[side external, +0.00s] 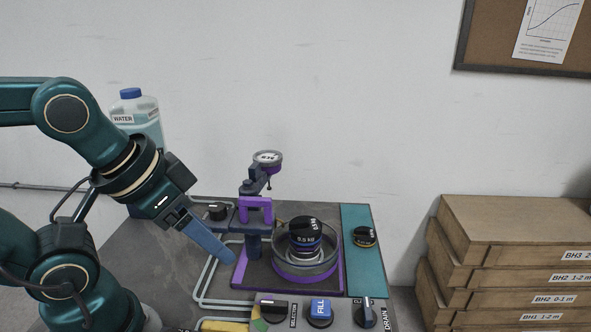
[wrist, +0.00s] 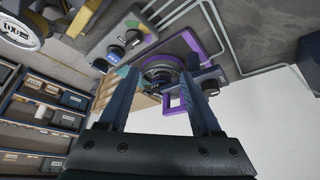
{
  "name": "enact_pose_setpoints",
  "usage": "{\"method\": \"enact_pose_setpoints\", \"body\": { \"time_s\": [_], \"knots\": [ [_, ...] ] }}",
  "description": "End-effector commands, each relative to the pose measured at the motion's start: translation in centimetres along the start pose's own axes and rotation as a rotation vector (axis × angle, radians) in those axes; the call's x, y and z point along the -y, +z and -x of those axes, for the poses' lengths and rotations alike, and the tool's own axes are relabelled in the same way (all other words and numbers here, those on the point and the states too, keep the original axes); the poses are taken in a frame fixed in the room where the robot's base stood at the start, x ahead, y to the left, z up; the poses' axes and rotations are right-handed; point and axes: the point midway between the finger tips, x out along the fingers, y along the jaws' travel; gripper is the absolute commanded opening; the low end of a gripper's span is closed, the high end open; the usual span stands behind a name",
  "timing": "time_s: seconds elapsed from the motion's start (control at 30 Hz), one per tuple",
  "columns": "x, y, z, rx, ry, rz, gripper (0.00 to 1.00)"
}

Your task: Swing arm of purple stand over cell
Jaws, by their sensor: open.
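The purple stand has a dark post (side external: 254,243) at the left of a purple-edged base. Its arm (side external: 257,181) carries a dial gauge (side external: 267,157) and points toward the back, beside the cell rather than over it. A purple square handle (side external: 256,203) shows on the arm, and also in the wrist view (wrist: 174,104). The cell (side external: 305,270) is a round purple-banded ring with dark weights (side external: 305,236) stacked on it. My gripper (side external: 232,261) is left of the post, pointing down to the right. In the wrist view its fingers (wrist: 161,73) are apart, with nothing visibly clamped.
A panel with a blue FILL knob (side external: 320,312), a selector and a DRAIN knob (side external: 366,314) lies in front. Grey tubes (side external: 205,277) run left of the base. A water bottle (side external: 139,118) stands behind my arm. Stacked wooden boxes (side external: 510,235) stand at right.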

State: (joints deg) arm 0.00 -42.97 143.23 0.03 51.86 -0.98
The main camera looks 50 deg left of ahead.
Motion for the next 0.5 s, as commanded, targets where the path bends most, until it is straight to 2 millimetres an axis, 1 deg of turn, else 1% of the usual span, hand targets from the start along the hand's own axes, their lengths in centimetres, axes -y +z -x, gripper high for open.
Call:
{"method": "enact_pose_setpoints", "body": {
  "time_s": [0.07,0.17,0.23,0.33,0.4,0.5],
  "knots": [
    [0.2,-0.6,0.6,-0.009,-0.009,0.038,0.47],
    [0.8,-2.7,1.7,-0.018,-0.032,0.109,0.47],
    [1.6,-4.7,2.4,-0.014,-0.061,0.177,0.47],
    [3.1,-7.8,2.9,-0.001,-0.111,0.285,0.47],
    [4.3,-9.9,3.0,0.009,-0.147,0.356,0.47],
    [6.1,-12.3,2.5,0.026,-0.194,0.441,0.47]
  ]
}}
